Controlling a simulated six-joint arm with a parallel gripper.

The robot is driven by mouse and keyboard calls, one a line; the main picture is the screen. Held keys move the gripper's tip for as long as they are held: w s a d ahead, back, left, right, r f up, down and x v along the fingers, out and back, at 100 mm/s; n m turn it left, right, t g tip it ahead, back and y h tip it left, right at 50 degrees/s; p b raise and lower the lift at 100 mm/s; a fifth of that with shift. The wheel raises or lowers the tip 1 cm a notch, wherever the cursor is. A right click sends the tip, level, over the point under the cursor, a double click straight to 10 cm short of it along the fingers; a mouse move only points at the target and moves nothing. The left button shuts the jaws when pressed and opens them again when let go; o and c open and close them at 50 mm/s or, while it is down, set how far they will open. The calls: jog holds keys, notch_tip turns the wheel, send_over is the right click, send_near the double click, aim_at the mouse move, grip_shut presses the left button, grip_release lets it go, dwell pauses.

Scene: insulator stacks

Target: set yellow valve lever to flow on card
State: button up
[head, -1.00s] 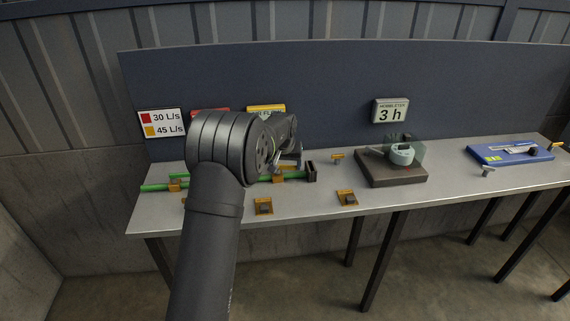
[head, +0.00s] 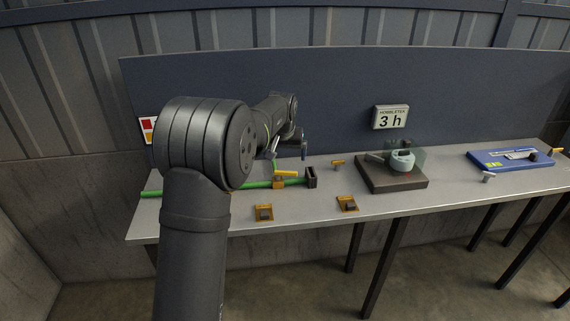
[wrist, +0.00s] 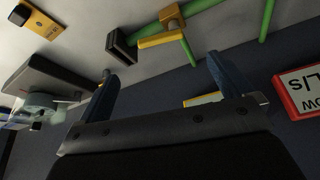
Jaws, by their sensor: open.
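The yellow valve lever (head: 287,173) sits on its valve on the green pipe (head: 256,185), near the dark end block (head: 311,177). It lies roughly along the pipe, its free end toward that block. The lever also shows in the wrist view (wrist: 158,41). My gripper (head: 289,147) is above and behind the lever, apart from it. In the wrist view my gripper (wrist: 164,85) is open and empty between its blue fingers. A red-framed card (wrist: 302,92) shows "L/s" upside down.
A card with red and orange squares (head: 148,130) is mostly covered by my arm. Orange brackets (head: 264,212) lie at the front.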

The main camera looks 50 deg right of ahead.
aim_at(286, 172)
jog(key=v, duration=0.7)
jog(key=shift+r, duration=0.2)
jog(key=x, duration=1.7)
jog(key=shift+a+f, duration=0.1)
jog(key=shift+f, duration=0.15)
